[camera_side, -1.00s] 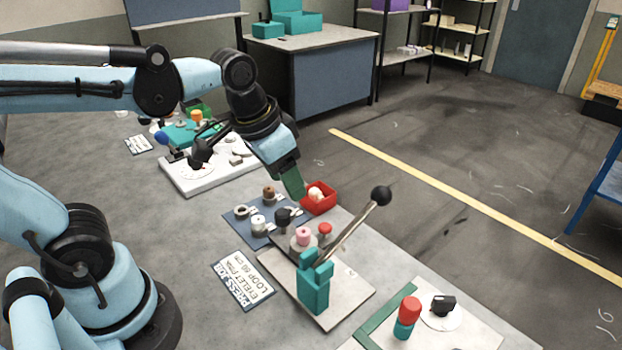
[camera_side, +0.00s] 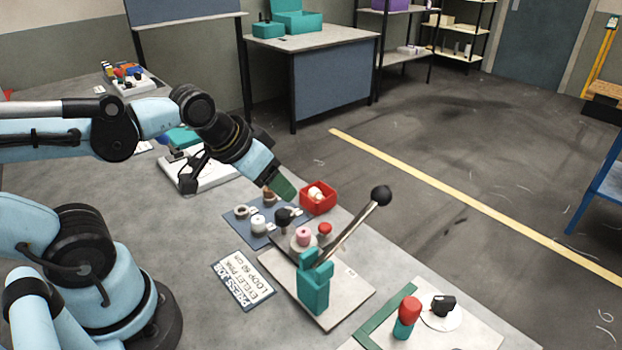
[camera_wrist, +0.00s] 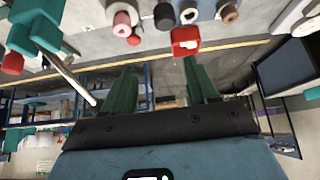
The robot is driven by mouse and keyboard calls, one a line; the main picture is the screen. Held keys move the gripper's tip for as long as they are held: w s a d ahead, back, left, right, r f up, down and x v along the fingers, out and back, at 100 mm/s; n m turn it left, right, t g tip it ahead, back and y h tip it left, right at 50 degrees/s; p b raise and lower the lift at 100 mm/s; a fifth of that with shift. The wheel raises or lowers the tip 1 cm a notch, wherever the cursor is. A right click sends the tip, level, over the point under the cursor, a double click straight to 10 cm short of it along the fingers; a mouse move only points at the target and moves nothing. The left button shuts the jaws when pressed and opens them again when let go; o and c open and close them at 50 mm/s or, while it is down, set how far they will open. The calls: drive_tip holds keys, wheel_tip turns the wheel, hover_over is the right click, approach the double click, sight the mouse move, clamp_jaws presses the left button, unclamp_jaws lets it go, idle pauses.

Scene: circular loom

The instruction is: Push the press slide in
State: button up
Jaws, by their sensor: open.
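The teal press (camera_side: 314,284) with its long black-knobbed lever (camera_side: 355,226) stands on a pale base plate (camera_side: 273,271). Its slide (camera_side: 290,241) reaches out behind it, carrying a pink spool (camera_side: 304,235) on a round pad; a red knob (camera_side: 325,229) stands beside it. The lever leans up to the right. My gripper (camera_side: 283,188) is above and behind the slide, near the red bin, touching neither as far as I can tell. In the wrist view my gripper (camera_wrist: 160,68) has its green fingers apart and empty; the pink spool (camera_wrist: 122,22) and red knob (camera_wrist: 134,40) are near the top.
A red bin (camera_side: 318,207) with pale pieces stands behind the press. A blue mat (camera_side: 240,216) with several spools lies left of it, near a printed card (camera_side: 243,281). A red-capped teal post (camera_side: 406,317) stands at the front right. The table edge runs close on the right.

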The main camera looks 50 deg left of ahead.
sight(281, 212)
wheel_tip(281, 212, up, 3)
drive_tip(key=w+a+n+g, duration=0.1)
drive_tip(key=w+n+g, duration=0.15)
drive_tip(key=g, duration=0.45)
drive_tip(key=shift+s+a+f, duration=0.1)
drive_tip(key=shift+a+f, duration=0.05)
drive_tip(key=shift+f, duration=5.8)
drive_tip(key=shift+c, duration=0.4)
clamp_jaws()
